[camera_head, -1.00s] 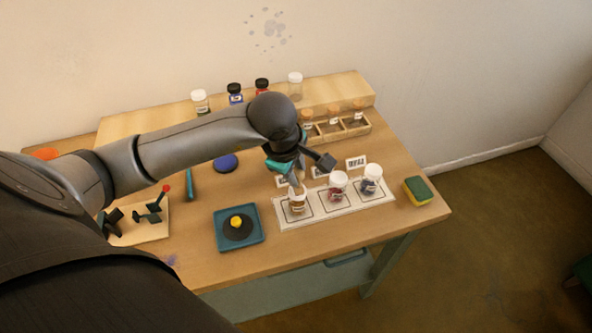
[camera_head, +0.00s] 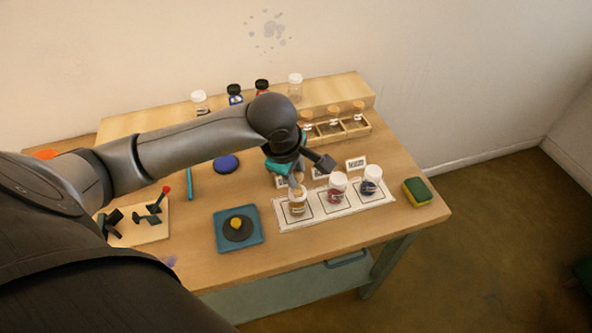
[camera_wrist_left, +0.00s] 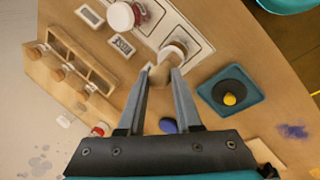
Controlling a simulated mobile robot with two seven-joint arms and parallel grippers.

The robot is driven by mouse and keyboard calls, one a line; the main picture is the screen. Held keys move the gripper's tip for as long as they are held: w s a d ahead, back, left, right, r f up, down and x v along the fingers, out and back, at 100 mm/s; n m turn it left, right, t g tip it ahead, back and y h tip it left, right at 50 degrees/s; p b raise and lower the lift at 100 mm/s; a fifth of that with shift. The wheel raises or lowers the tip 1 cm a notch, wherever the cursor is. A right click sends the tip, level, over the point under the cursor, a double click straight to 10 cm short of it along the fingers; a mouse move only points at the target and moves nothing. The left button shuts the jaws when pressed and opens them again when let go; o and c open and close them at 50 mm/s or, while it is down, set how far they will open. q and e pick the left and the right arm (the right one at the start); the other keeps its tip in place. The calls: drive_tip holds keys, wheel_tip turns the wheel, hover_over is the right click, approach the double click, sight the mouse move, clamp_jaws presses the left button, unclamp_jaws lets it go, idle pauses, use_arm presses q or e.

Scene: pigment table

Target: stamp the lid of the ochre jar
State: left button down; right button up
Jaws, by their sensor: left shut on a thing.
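The ochre jar (camera_head: 297,206), with a pale lid, stands on the left square of the white mat (camera_head: 287,225). It also shows in the left wrist view (camera_wrist_left: 178,49), just beyond the fingertips. My left gripper (camera_head: 297,181) is directly above this jar, pointing down. In the left wrist view its fingers (camera_wrist_left: 160,77) are closed on a small brown, rounded thing (camera_wrist_left: 160,75), which looks like a stamp handle. Its lower end is hidden, so I cannot tell whether it touches the lid. My right gripper is not in view.
A red jar (camera_head: 336,188) and a dark blue jar (camera_head: 370,182) share the mat, with label cards behind. A blue tray (camera_head: 220,245) holds a black disc with a yellow knob. A sponge (camera_head: 417,191) lies right; a rack of corked jars (camera_head: 344,131) stands behind.

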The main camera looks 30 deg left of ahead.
use_arm(q)
drive_tip(key=shift+w+r+p, duration=0.1)
drive_tip(key=shift+r+p, duration=1.8)
drive_tip(key=shift+r, duration=1.5)
drive_tip(key=shift+w, duration=0.1)
